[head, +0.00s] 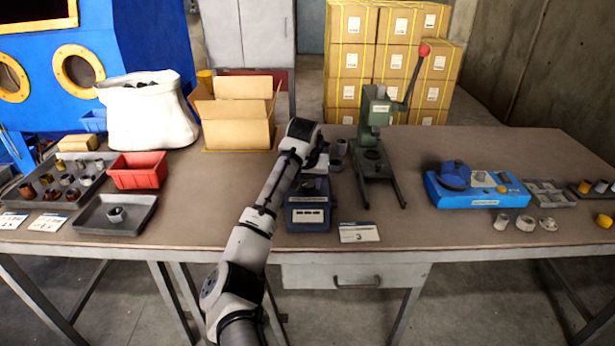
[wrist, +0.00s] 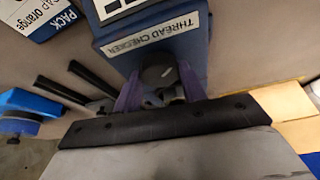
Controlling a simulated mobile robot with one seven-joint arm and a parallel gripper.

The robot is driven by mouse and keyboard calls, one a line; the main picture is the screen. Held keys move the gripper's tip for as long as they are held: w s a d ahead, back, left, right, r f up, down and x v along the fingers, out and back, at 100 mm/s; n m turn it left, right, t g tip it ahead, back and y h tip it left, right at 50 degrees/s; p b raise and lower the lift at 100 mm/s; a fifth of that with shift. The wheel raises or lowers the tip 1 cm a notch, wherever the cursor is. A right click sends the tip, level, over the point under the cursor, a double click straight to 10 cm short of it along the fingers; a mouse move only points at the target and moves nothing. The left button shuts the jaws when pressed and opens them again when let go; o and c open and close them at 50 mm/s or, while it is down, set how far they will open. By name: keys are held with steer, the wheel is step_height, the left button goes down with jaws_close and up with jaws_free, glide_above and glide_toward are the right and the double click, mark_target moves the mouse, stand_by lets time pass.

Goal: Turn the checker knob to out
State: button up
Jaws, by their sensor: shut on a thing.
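The thread checker (head: 307,212) is a blue box on the workbench, in front of my arm's far end. Its "THREAD CHECKER" label faces the wrist camera, and the box (wrist: 153,42) fills the upper middle of the wrist view. My gripper (wrist: 160,88) is at the checker's side just below that label, with one finger on each side of a dark round knob (wrist: 158,75). It is shut on the knob. The fingers partly hide the knob, and I cannot read which setting it points to. In the head view my arm hides the knob and the fingertips.
A green press (head: 375,140) with a red-tipped lever stands close on the right. A white card (head: 359,232) lies at the bench's front. An open cardboard box (head: 238,115) stands behind on the left. A blue device (head: 475,188) is farther right.

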steer(key=n+p, duration=0.1)
steer(key=n, duration=0.1)
steer(key=n+y+p, duration=0.2)
steer(key=n+p, duration=0.1)
steer(key=shift+d+r+n, duration=0.15)
steer(key=shift+d+n, duration=0.1)
steer(key=shift+n, duration=0.05)
steer(key=shift+n+g+y+p, duration=0.3)
steer(key=shift+n+y+p, duration=0.25)
steer(key=shift+n, duration=0.6)
steer(key=shift+n+g+y+p, duration=0.35)
steer(key=shift+n+p, duration=0.3)
steer(key=shift+n, duration=0.5)
steer(key=o, duration=1)
steer(key=shift+w, duration=0.1)
steer(key=p+v, duration=0.5)
steer(key=v, duration=0.8)
steer(key=shift+d+r, duration=0.15)
steer(key=shift+r, duration=0.1)
